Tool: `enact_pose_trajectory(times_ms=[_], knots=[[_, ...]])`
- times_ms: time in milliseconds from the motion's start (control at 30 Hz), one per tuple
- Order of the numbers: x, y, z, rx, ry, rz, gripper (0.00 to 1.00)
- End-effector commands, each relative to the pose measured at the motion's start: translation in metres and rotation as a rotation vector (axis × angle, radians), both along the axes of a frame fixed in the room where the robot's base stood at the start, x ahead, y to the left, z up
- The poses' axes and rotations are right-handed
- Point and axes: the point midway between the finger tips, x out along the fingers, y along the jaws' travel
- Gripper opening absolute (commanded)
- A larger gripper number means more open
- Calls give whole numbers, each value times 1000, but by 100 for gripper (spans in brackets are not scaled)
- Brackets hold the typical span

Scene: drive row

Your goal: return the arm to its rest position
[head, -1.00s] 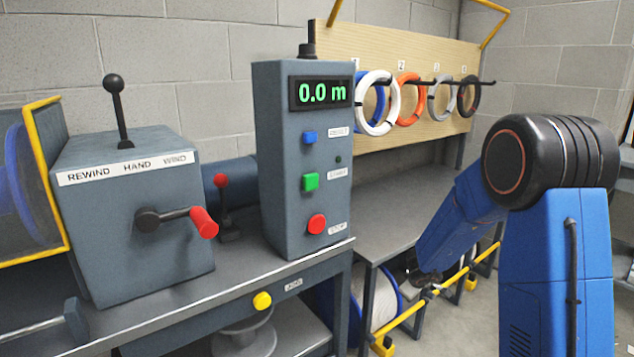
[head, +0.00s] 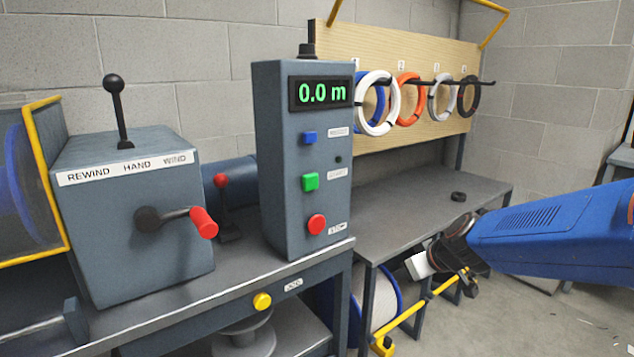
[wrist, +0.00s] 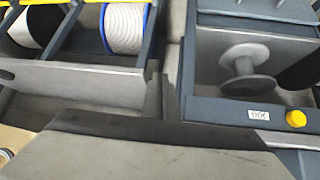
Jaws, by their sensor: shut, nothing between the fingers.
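My blue arm (head: 560,235) reaches in from the right edge of the head view, roughly level. My gripper (head: 418,266) is at its left end, beside the right-hand bench and in front of the rope spool below. It is shut, with nothing held.
A control box (head: 300,160) reading 0.0 m stands on the left bench beside a grey lever box (head: 130,215). Coils hang on a wooden board (head: 440,60). A rope spool (head: 378,300) also shows in the wrist view (wrist: 124,28). A yellow rail (head: 412,318) runs below my gripper.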

Motion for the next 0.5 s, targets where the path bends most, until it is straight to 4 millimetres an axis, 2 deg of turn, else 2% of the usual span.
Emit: enact_pose_trajectory(times_ms=[33, 200, 500], knots=[[-16, 2, 7, 11, 10, -3, 0], [-72, 2, 19, 38, 82, -37, 0], [-173, -18, 23, 31, 215, -172, 0]])
